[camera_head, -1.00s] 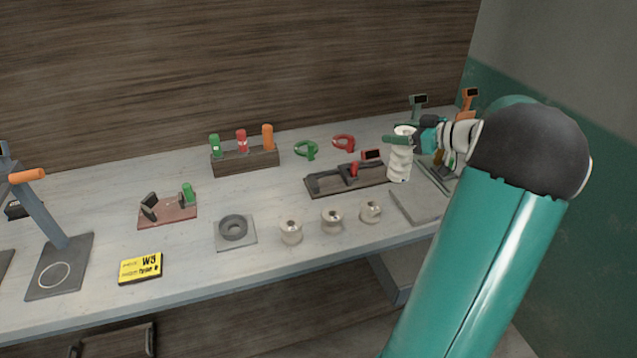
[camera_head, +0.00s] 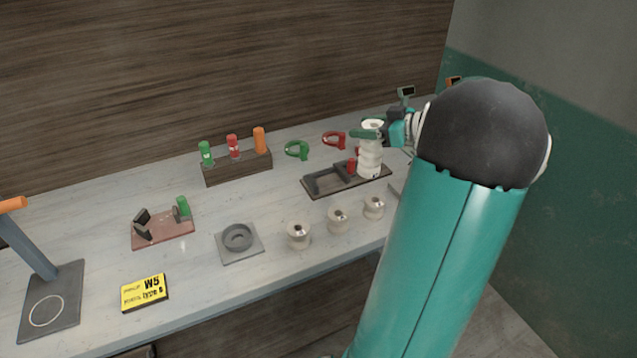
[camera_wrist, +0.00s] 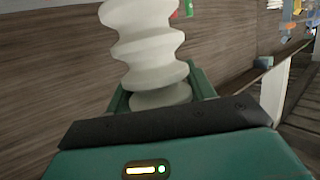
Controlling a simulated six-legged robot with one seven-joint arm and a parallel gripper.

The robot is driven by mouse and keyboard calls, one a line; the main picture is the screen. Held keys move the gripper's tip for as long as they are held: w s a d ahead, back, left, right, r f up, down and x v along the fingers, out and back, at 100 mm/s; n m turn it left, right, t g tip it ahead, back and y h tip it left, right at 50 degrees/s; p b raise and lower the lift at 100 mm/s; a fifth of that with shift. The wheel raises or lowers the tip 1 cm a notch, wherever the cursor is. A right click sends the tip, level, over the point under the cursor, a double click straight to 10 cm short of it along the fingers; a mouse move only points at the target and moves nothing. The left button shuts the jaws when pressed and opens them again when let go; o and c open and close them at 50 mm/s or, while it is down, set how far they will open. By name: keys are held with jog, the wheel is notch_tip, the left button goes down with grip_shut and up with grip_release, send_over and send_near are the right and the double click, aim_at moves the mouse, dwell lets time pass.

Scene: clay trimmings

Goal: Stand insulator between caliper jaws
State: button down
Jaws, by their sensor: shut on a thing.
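My gripper (camera_head: 370,133) is shut on a white ribbed insulator (camera_head: 370,158) near its top. It holds the insulator about upright, with its lower end over or just behind the right part of a dark fixture (camera_head: 318,184). This fixture, with raised blocks and a red part (camera_head: 351,166), looks like the caliper. I cannot tell whether the insulator touches it. In the wrist view the insulator (camera_wrist: 148,45) rises from between the green fingers, and the caliper is not seen there. The insulator hides the fixture's right part in the head view.
Three small pale spools (camera_head: 338,219) and a grey plate with a ring (camera_head: 238,238) stand in front. A pink board (camera_head: 150,234) with dark blocks is at left.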

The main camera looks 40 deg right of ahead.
jog(key=shift+w+a+r, duration=0.1)
jog(key=shift+w+a, duration=0.35)
jog(key=w+f, duration=1.3)
jog(key=shift+w+d, duration=0.25)
jog(key=c, duration=0.5)
grip_release()
jog(key=shift+f, duration=0.15)
